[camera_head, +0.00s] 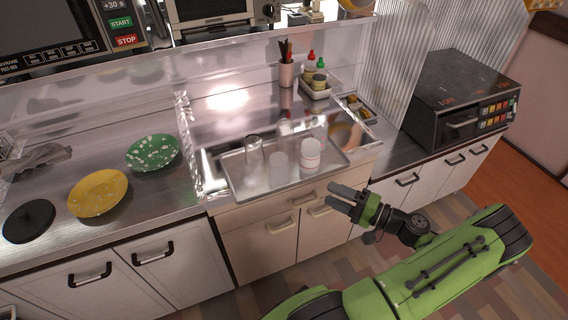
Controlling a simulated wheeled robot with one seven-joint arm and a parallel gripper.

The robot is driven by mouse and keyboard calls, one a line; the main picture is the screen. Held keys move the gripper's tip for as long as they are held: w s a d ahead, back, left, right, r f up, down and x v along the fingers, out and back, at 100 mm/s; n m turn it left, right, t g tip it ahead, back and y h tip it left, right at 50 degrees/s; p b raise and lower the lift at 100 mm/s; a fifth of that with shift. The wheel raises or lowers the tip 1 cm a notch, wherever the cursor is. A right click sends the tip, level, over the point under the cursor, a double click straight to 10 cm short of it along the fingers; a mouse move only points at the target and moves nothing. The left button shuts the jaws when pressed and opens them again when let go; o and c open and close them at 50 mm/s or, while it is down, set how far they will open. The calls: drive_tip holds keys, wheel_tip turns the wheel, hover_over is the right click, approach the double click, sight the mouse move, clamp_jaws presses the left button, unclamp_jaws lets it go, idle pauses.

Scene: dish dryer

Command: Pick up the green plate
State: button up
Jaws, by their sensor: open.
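The green plate (153,153) with white speckles lies on the steel counter, left of the tray and near the low steel divider. My gripper (337,195) is open and empty. It is in front of the counter at the right of the tray, well to the right of the plate and apart from it. My green arm reaches in from the lower right.
A yellow plate (98,193) and a black round lid-like thing (30,222) lie left of the green plate. A metal tray (236,190) holds a glass (254,147) and white cups (310,150). A black oven-like machine (455,100) stands at right. Bare counter (150,195) lies before the green plate.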

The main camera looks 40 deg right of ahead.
sight(303, 182)
drive_tip(key=b+x, duration=0.2)
drive_tip(key=x, duration=0.8)
drive_tip(key=shift+w+a+f, duration=0.1)
drive_tip(key=shift+w+a, duration=0.1)
drive_tip(key=shift+w, duration=0.15)
clamp_jaws()
